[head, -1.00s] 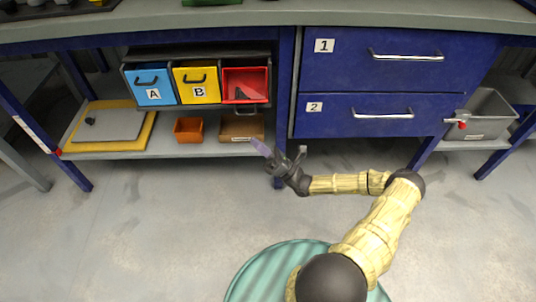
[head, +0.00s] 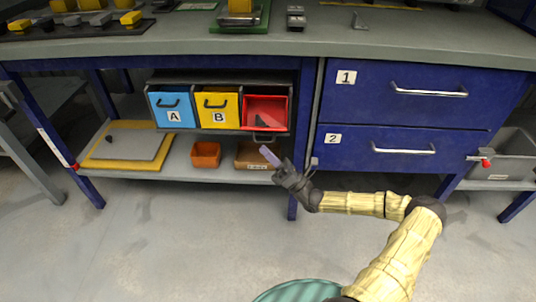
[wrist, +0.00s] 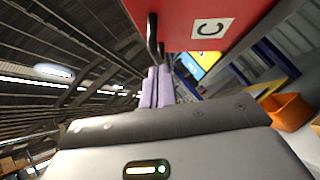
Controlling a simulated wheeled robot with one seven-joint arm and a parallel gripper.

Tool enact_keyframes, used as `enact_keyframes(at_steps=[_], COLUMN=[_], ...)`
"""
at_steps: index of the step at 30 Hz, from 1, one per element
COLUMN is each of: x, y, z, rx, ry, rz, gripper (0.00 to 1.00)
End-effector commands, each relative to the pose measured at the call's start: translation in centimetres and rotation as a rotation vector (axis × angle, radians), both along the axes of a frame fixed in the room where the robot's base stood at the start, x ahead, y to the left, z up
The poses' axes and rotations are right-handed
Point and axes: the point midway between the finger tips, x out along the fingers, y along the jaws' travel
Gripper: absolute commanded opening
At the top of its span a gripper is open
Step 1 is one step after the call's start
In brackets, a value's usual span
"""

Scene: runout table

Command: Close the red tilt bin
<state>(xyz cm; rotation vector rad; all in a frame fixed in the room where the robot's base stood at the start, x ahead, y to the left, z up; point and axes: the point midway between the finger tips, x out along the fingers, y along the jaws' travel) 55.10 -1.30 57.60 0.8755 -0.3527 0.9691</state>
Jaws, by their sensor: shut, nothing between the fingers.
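The red tilt bin (head: 280,112) is the rightmost of three bins under the worktop. It is tilted open, its inside facing up and its dark handle low at the front. In the wrist view its red front (wrist: 190,22) with label C fills the top, and its dark handle (wrist: 152,38) hangs by my fingertips. My gripper (head: 268,155) is below and in front of this bin. Its pale purple fingers (wrist: 157,80) are together and hold nothing. I cannot tell whether they touch the handle.
The blue bin A (head: 169,99) and yellow bin B (head: 216,99) sit upright to the left. An orange box (head: 206,155) and a brown carton (head: 250,163) stand on the shelf below. A blue drawer cabinet (head: 400,115) is on the right. Open floor lies in front.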

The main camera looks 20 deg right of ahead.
Motion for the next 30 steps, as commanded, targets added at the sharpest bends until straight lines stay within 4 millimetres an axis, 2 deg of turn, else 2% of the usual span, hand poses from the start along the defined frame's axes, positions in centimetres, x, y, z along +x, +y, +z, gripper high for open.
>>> enact_keyframes(at_steps=[14,30], x=[0.1,0.9], y=[-0.1,-0.3], z=[2.0,4.8], rx=[0.031,0.098], ry=[0.093,0.301], rz=[-0.001,-0.002], gripper=[0.0,0.0])
